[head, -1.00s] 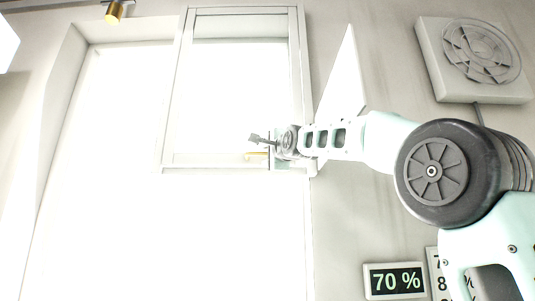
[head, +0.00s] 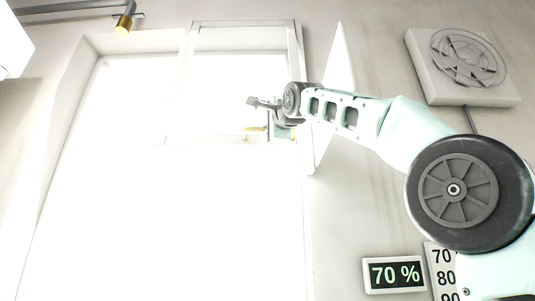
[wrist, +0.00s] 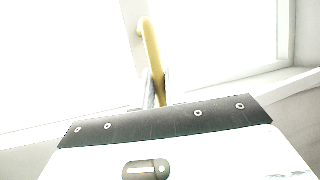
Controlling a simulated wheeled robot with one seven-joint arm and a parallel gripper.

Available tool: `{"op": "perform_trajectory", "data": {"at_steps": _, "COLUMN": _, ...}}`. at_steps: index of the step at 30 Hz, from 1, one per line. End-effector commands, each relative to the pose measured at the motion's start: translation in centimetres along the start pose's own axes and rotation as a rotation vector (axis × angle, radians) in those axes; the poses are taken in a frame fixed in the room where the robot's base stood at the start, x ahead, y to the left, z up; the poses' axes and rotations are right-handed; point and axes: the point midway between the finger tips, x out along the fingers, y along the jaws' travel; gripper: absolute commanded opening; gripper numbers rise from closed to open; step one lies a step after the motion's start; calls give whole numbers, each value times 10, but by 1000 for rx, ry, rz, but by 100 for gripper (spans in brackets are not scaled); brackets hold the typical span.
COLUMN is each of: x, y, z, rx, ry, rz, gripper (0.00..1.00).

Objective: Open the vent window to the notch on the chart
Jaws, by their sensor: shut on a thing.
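The vent window (head: 240,85) is a white framed pane high in the bright wall opening, seen from below in the head view. A yellow handle (head: 256,129) is at its lower edge, and it shows as a curved bar in the wrist view (wrist: 152,48). My gripper (wrist: 158,90) is shut on the handle's lower end; the exact contact is partly washed out by glare. In the head view my wrist is beside the window's lower right corner. The chart (head: 443,265), with 70, 80 and 90 showing, is at the lower right, partly hidden by my arm. I cannot make out its notch.
A display (head: 394,275) reading 70 % hangs left of the chart. A round fan grille (head: 467,57) is on the wall at upper right. A thin white panel (head: 333,95) stands out beside the window, close to my arm. A pipe (head: 75,7) runs at upper left.

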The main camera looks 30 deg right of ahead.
Motion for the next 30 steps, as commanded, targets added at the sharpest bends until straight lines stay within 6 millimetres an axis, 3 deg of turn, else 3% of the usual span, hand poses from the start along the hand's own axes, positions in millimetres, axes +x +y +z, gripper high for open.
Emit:
{"op": "perform_trajectory", "data": {"at_steps": 4, "x": -12, "y": -7, "z": 6, "rx": 7, "ry": -5, "rz": -9, "gripper": 0}}
{"op": "perform_trajectory", "data": {"at_steps": 13, "x": -12, "y": -8, "z": 5, "rx": 7, "ry": -2, "rz": -7, "gripper": 0}}
{"op": "perform_trajectory", "data": {"at_steps": 14, "x": -12, "y": -8, "z": 5, "rx": 6, "ry": -2, "rz": -7, "gripper": 18}}
{"op": "perform_trajectory", "data": {"at_steps": 15, "x": -12, "y": -8, "z": 5, "rx": 6, "ry": -2, "rz": -7, "gripper": 29}}
{"op": "perform_trajectory", "data": {"at_steps": 16, "x": -12, "y": -8, "z": 4, "rx": 6, "ry": -1, "rz": -6, "gripper": 34}}
{"op": "perform_trajectory", "data": {"at_steps": 25, "x": -13, "y": -6, "z": 4, "rx": 5, "ry": 1, "rz": -4, "gripper": 34}}
{"op": "perform_trajectory", "data": {"at_steps": 30, "x": -29, "y": -3, "z": 4, "rx": 6, "ry": 0, "rz": -6, "gripper": 34}}
